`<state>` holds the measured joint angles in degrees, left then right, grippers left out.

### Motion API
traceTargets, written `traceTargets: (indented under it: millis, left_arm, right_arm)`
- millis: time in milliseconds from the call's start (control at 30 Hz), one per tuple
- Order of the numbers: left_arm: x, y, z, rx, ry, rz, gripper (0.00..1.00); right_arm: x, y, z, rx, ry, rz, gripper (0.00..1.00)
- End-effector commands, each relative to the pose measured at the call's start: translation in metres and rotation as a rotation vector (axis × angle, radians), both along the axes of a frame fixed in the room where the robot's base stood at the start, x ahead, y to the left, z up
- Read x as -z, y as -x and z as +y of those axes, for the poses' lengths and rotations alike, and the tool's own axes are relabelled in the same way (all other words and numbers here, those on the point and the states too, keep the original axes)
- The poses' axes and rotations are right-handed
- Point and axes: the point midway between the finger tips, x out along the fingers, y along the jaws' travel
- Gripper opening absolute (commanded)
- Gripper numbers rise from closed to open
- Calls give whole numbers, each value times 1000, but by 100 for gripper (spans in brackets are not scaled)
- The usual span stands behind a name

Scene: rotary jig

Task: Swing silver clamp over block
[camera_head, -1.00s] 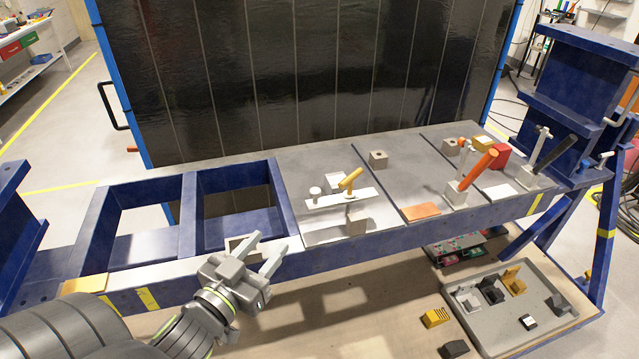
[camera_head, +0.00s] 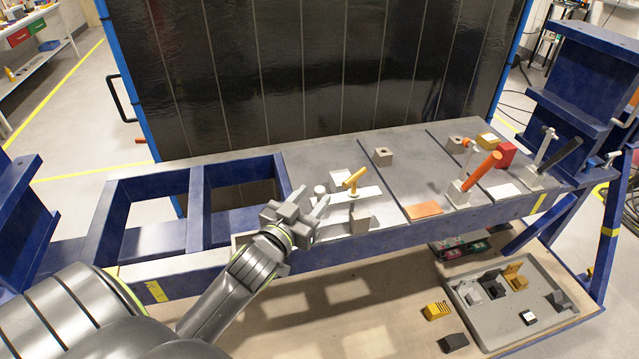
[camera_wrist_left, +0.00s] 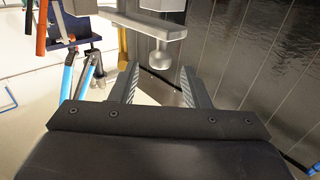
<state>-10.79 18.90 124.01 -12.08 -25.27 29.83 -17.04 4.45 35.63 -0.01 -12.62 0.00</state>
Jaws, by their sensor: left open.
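The silver clamp (camera_head: 340,197) is a flat pale bar with a rounded knob (camera_head: 320,190) at its left end, on the plate in the middle of the bench. A yellow handle (camera_head: 354,179) stands at it. In the left wrist view the knob (camera_wrist_left: 160,58) hangs under the grey bar between my fingertips, and I cannot tell whether they touch it. My left gripper (camera_head: 313,197) is open just left of the clamp; it also shows in the left wrist view (camera_wrist_left: 158,75). A grey block (camera_head: 360,222) sits at the plate's front edge, and another block (camera_head: 383,157) sits behind. My right gripper is not in view.
Open blue frame bays (camera_head: 193,215) lie to the left. A dark panel (camera_head: 320,70) stands behind the bench. A grey parts tray (camera_head: 540,333) lies below right.

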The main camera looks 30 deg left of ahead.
Motion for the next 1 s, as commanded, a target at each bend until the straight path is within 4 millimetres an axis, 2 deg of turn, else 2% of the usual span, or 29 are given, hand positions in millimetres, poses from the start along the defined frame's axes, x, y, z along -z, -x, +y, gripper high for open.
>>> traceTargets:
  millis: [100, 300, 667, 1000]
  left_arm:
    - [-2, -19, 1, 1, 1, -1, 42]
    - [-1, -36, 3, 0, 1, 0, 42]
    - [0, -39, 3, 1, 0, -1, 42]
    - [0, -39, 3, 1, 1, -1, 0]
  right_arm:
    - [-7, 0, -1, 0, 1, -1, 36]
    - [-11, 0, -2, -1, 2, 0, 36]
    - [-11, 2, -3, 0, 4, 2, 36]
    - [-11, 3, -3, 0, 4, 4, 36]
